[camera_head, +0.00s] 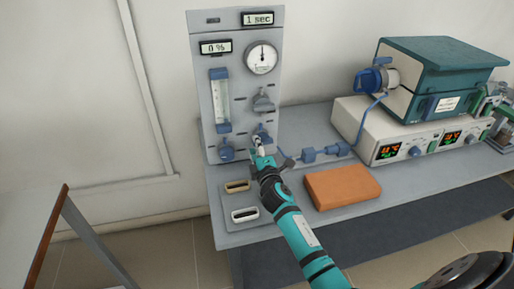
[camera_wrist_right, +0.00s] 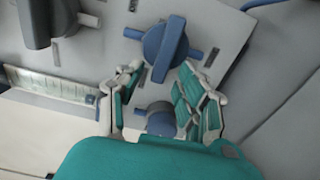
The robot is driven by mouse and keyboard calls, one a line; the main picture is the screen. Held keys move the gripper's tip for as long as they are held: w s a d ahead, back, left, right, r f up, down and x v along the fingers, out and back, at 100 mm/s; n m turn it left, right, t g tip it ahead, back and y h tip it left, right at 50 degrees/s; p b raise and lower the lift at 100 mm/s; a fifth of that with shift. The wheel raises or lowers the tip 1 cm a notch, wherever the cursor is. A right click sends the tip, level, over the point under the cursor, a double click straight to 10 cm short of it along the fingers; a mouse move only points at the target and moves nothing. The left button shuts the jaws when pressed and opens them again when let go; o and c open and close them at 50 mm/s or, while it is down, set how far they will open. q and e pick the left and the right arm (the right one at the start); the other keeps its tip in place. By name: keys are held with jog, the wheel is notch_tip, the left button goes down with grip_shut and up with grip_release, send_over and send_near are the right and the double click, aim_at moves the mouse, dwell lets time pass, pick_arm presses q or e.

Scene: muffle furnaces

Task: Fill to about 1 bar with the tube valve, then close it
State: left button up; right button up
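A grey panel (camera_head: 239,95) carries a round dial gauge (camera_head: 261,57); its scale is too small to read. A blue valve (camera_head: 262,133) sits at the panel's lower right and shows in the right wrist view (camera_wrist_right: 166,43) with a bar handle. I cannot tell whether it is the tube valve. My right gripper (camera_head: 258,150) is just in front of it and partly covers it. In the right wrist view its fingers (camera_wrist_right: 165,90) are apart and hold nothing; the valve is beyond the fingertips. My left gripper is not in view.
A grey valve (camera_head: 263,101) is above the blue one. A flow tube (camera_head: 220,101) with a blue knob (camera_head: 227,149) below is to the left. An orange block (camera_head: 342,187) lies on the table, a furnace (camera_head: 437,78) stands right. Displays read "0 %" and "1 sec".

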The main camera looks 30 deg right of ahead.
jog(key=v, duration=1.2)
dwell(0.6)
